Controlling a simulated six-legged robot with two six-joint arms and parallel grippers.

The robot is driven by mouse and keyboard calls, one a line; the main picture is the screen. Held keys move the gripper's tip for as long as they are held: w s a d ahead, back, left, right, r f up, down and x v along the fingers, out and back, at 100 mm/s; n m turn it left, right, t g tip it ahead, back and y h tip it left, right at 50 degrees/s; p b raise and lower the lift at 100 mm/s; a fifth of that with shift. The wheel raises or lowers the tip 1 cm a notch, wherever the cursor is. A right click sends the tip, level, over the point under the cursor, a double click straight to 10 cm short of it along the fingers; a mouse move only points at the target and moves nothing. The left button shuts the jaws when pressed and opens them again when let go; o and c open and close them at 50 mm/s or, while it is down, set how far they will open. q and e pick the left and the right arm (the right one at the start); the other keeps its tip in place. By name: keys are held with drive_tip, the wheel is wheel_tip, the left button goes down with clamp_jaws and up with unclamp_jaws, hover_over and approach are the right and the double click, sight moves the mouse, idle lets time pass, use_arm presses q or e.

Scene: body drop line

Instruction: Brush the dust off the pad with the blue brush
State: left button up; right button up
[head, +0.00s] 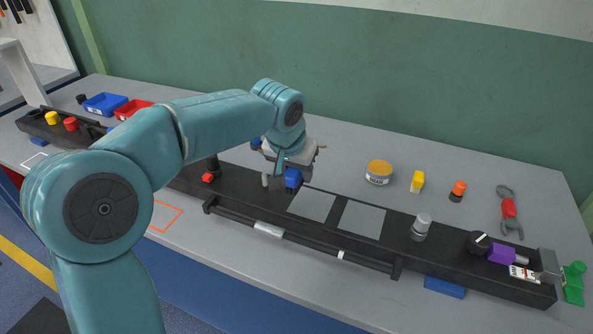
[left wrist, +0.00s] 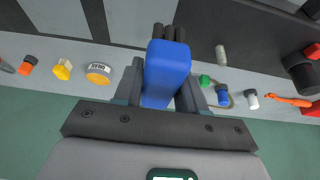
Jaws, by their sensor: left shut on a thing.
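My left gripper (head: 292,170) is shut on the blue brush (head: 292,179), just left of the two flat grey pads on the black line. In the left wrist view, the blue brush (left wrist: 167,72) is between the fingers, its dark bristles at the far end. The near pad (head: 312,204) and the second pad (head: 361,218) lie side by side. In the left wrist view, a grey pad (left wrist: 125,20) shows at the upper left, beside the bristles. I cannot make out dust on either pad, nor whether the bristles touch anything. My right gripper is not in view.
A pale peg (head: 265,181) stands close left of the brush. A grey-capped bottle (head: 421,227) stands right of the pads.

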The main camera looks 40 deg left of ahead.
use_arm(q)
wheel_tip(320, 180, up, 2)
drive_tip(key=shift+a+r+p, duration=0.1)
drive_tip(key=shift+a+p, duration=0.05)
drive_tip(key=shift+p, duration=0.45)
drive_tip(key=shift+r, duration=0.15)
